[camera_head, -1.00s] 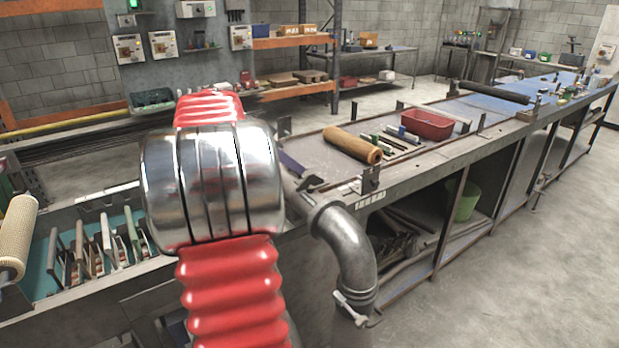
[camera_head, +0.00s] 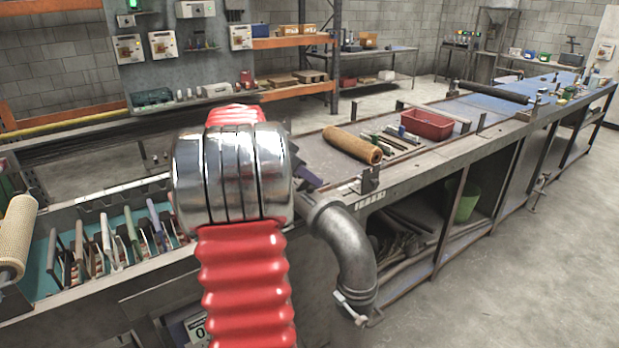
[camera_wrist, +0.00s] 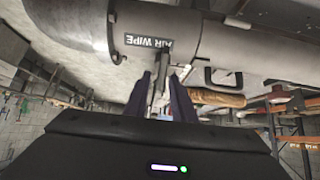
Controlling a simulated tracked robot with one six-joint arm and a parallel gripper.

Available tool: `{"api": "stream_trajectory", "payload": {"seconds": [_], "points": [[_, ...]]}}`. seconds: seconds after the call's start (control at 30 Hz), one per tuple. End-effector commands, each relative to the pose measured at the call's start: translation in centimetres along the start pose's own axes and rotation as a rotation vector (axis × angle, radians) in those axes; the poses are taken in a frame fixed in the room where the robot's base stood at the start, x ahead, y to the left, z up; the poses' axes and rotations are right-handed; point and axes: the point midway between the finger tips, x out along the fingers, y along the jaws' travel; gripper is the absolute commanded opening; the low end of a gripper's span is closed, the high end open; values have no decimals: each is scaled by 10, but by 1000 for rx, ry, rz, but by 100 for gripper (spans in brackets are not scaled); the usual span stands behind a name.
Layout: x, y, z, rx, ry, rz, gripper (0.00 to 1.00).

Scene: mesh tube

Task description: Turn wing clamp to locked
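In the wrist view, a grey metal pipe body (camera_wrist: 205,35) with an "AIR WIPE" label crosses the top. A narrow grey wing (camera_wrist: 158,82), apparently the wing clamp, points down from it near the label. My gripper (camera_wrist: 164,88) has its two dark purple fingers on either side of this wing. I cannot tell whether both fingers touch it. In the head view, my gripper's purple fingers (camera_head: 305,177) show only partly beside my silver and red arm, near the pipe flange. The wing there is hidden behind the arm. The grey elbow pipe (camera_head: 345,245) carries a pale T-shaped handle (camera_head: 349,306) low down.
A tray with several upright-handled tools (camera_head: 110,245) lies left of my arm. The long bench (camera_head: 440,150) runs to the right, bearing a brown roll (camera_head: 350,143) and a red bin (camera_head: 427,124). The floor at the right is mostly clear.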

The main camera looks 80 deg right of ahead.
Motion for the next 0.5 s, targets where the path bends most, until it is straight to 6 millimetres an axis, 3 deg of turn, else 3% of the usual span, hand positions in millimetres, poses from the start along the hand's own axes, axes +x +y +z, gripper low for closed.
{"api": "stream_trajectory", "payload": {"seconds": [0.3, 0.5], "points": [[0, 0, 0, 0, 0, 0, 0], [-1, 0, 0, 0, 0, -1, 0]]}}
